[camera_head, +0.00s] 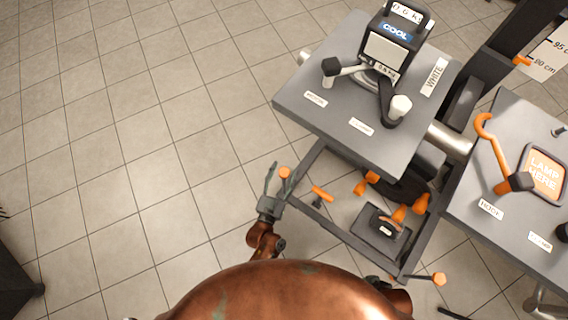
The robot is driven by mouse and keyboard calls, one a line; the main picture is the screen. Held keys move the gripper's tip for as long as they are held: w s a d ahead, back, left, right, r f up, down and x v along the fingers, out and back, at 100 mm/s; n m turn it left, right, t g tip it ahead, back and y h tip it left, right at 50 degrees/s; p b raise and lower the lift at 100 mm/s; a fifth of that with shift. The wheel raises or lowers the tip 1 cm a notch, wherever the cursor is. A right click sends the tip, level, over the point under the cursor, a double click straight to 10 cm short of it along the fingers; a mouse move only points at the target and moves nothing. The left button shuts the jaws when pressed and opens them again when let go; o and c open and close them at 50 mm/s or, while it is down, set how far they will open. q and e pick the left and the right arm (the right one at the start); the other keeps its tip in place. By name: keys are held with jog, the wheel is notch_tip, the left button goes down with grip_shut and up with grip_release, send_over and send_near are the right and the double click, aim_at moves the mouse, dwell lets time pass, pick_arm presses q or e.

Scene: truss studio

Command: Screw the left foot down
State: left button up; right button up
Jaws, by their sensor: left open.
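An orange knob (285,172), which looks like the left foot's knob, is at the left end of the dark floor frame (345,232). My left gripper (281,174) is open, with its grey fingers around or just above this knob. I cannot tell whether they touch it. What is under the knob is hidden. A second orange knob (439,279) on a dark rod sticks out at the frame's near right corner. My right gripper is not seen; only a bit of brown arm shows by my body.
An orange T-shaped handle (322,193) stands close right of my left gripper. A grey table (300,97) with a machine (388,50) overhangs the frame. A dark pedal-like box (381,232) lies inside the frame. A second table (470,205) is at right.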

pick_arm(q)
jog(key=shift+c, duration=0.5)
jog(key=c, duration=1.1)
jog(key=shift+m+h, duration=0.3)
jog(key=shift+h, duration=0.2)
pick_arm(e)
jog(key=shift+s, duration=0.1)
pick_arm(q)
jog(key=shift+a+m+g+h, duration=0.1)
jog(key=shift+m+g+h, duration=0.4)
jog(key=shift+h, duration=0.2)
jog(key=shift+f+m+g+h, duration=0.1)
jog(key=shift+m+g+h, duration=0.4)
jog(key=shift+m+h, duration=0.3)
jog(key=shift+m+g+h, duration=0.3)
jog(key=shift+h, duration=0.2)
jog(key=shift+f+m+g+h+b, duration=0.1)
jog(key=shift+m+g+h+b, duration=0.45)
jog(key=shift+m+g+h, duration=0.45)
jog(key=shift+m+g+h+b, duration=0.35)
jog(key=shift+m+g+h, duration=0.05)
jog(key=shift+g+h, duration=0.3)
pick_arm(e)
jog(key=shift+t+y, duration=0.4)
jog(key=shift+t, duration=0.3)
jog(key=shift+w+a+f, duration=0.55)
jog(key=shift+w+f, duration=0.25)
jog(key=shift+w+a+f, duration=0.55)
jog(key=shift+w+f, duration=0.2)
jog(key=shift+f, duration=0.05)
